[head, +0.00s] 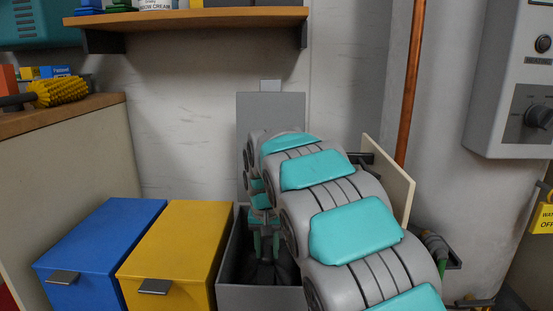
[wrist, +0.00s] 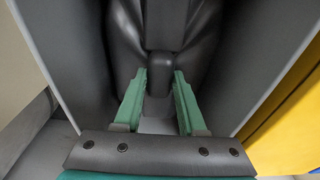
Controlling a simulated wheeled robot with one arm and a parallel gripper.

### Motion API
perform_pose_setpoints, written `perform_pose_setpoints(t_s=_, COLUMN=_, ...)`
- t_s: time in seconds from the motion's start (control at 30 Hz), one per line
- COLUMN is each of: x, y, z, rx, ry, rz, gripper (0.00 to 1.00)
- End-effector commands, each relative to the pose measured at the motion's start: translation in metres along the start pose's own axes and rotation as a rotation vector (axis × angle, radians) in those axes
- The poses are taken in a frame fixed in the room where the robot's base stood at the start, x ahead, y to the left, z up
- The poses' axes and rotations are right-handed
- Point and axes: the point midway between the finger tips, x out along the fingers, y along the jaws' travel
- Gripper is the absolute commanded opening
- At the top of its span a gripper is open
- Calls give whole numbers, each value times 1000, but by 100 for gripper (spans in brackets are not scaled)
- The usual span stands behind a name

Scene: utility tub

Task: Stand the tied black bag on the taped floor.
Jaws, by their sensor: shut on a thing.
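The tied black bag (wrist: 205,45) fills the upper middle of the wrist view, with its short knotted neck between the green fingers of my gripper (wrist: 160,78). The gripper is shut on that neck. In the head view my gripper (head: 264,243) reaches down into an open grey bin (head: 258,298), and a dark part of the bag (head: 262,272) shows below the fingers. The bag sits inside the bin, between its walls. My arm hides the bin's right side. The taped floor is not in view.
A yellow lidded bin (head: 180,245) and a blue lidded bin (head: 100,240) stand left of the grey bin. Its raised lid (head: 272,110) is against the wall. A wooden shelf (head: 190,20) hangs above. A copper pipe (head: 410,80) and a grey control box (head: 510,80) are right.

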Motion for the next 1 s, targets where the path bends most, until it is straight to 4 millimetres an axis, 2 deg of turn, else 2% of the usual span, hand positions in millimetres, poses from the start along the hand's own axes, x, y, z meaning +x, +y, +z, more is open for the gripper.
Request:
perform_pose_setpoints(t_s=0.5, x=-61, y=3, z=-3, rx=1, ry=1, rz=0, gripper=0)
perform_pose_setpoints(t_s=0.63, x=-68, y=4, z=-3, rx=1, ry=1, rz=0, gripper=0)
perform_pose_setpoints(t_s=1.0, x=-68, y=4, z=-2, rx=1, ry=0, rz=0, gripper=0)
